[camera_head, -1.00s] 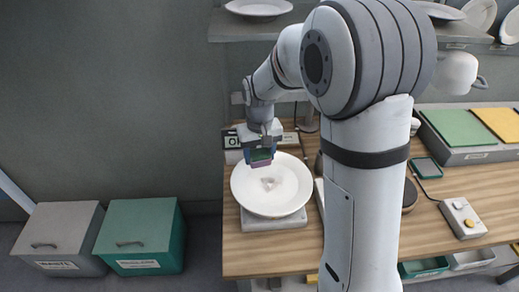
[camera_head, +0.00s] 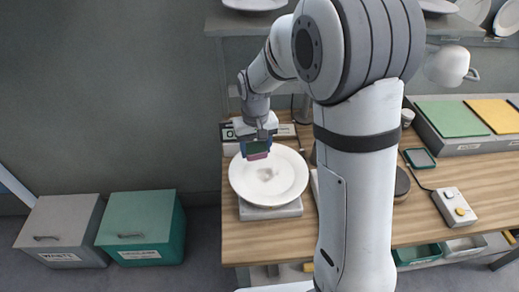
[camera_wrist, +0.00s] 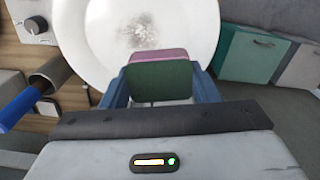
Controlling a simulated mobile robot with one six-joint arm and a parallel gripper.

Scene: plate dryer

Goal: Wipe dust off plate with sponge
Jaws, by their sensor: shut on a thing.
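A white plate (camera_head: 290,185) lies on a grey stand (camera_head: 272,211) on the wooden table. A grey patch of dust (camera_head: 266,174) shows near its middle; it also shows in the wrist view (camera_wrist: 145,36). My gripper (camera_head: 257,148) is shut on a sponge with a green upper part and a pink lower layer. In the wrist view the sponge (camera_wrist: 158,78) sits between the blue fingers, its pink edge towards the dust. The sponge is over the plate's rim area, on the side away from the camera. I cannot tell whether it touches the plate.
Green and yellow pads (camera_head: 452,118) lie on a grey box at the right. A control box with a button (camera_head: 455,207) stands near the table's right front. Grey (camera_head: 60,230) and green bins (camera_head: 140,228) stand on the floor at left. Plates sit on the shelf above.

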